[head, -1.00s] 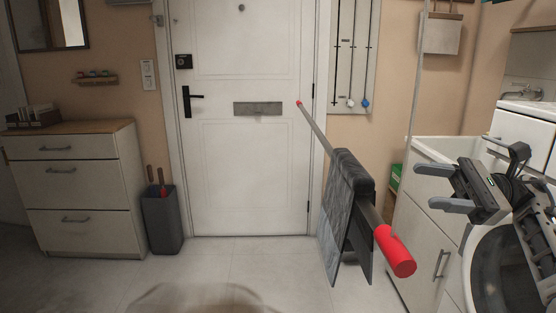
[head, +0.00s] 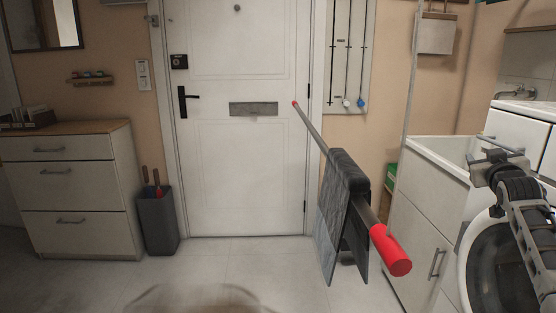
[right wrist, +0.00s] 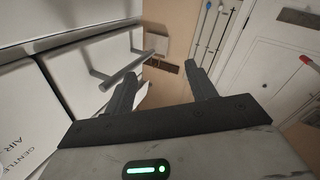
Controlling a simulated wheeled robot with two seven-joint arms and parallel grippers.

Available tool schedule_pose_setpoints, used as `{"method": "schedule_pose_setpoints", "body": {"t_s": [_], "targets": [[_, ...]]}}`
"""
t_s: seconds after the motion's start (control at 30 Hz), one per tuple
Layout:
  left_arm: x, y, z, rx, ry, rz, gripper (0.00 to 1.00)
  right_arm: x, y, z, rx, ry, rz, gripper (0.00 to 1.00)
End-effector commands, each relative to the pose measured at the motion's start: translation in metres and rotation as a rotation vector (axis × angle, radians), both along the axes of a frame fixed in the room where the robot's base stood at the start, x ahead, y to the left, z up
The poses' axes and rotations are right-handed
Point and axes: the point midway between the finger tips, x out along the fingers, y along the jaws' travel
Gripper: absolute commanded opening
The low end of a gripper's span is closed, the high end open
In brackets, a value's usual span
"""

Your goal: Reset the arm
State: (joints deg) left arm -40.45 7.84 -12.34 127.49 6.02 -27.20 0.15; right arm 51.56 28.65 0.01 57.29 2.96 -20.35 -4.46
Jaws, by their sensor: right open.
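My right gripper (head: 492,168) is at the right side of the head view, in front of the white counter and the washing machine. It points away from me, so its fingers are mostly hidden there. In the right wrist view its two dark fingers (right wrist: 163,78) stand apart with nothing between them. A silver bar handle (right wrist: 115,72) on a white front shows close to the left finger; I cannot tell whether they touch. My left gripper is not in view.
A dark grey cloth (head: 342,205) hangs over a red-ended rod (head: 318,138) left of my right arm. A white counter (head: 420,205) and washing machine (head: 490,275) stand at right. A drawer chest (head: 75,190) and grey bin (head: 157,222) stand left of the door (head: 240,170). Floor before the door is clear.

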Motion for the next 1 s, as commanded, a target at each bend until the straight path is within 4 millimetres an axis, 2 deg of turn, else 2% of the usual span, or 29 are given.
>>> {"method": "schedule_pose_setpoints", "body": {"t_s": [0.07, 0.1, 0.27, 0.47, 0.57, 0.67, 0.77, 0.8, 0.9, 1.0], "targets": [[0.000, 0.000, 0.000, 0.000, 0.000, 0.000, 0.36, -0.001, 0.000, -0.023, 0.164, 0.064, -0.009, 0.56], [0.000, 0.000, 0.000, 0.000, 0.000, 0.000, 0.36, -0.002, 0.010, -0.040, 0.177, 0.087, 0.004, 0.56], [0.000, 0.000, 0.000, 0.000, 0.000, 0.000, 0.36, -0.011, 0.052, -0.093, 0.138, 0.144, 0.072, 0.56], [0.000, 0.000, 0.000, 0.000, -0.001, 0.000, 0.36, -0.043, 0.119, -0.173, 0.119, 0.234, 0.179, 0.56], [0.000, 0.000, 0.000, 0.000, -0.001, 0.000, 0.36, -0.075, 0.163, -0.221, 0.128, 0.289, 0.250, 0.56], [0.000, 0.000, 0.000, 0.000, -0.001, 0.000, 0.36, -0.118, 0.209, -0.265, 0.151, 0.344, 0.324, 0.56], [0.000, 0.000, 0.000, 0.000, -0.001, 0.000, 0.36, -0.170, 0.253, -0.300, 0.194, 0.395, 0.395, 0.56], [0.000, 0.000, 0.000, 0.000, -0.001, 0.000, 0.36, -0.193, 0.271, -0.311, 0.216, 0.415, 0.421, 0.56], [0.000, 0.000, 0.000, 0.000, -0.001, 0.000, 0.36, -0.248, 0.308, -0.329, 0.277, 0.456, 0.474, 0.56], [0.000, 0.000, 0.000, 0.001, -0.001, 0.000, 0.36, -0.294, 0.335, -0.335, 0.336, 0.486, 0.508, 0.56]]}}
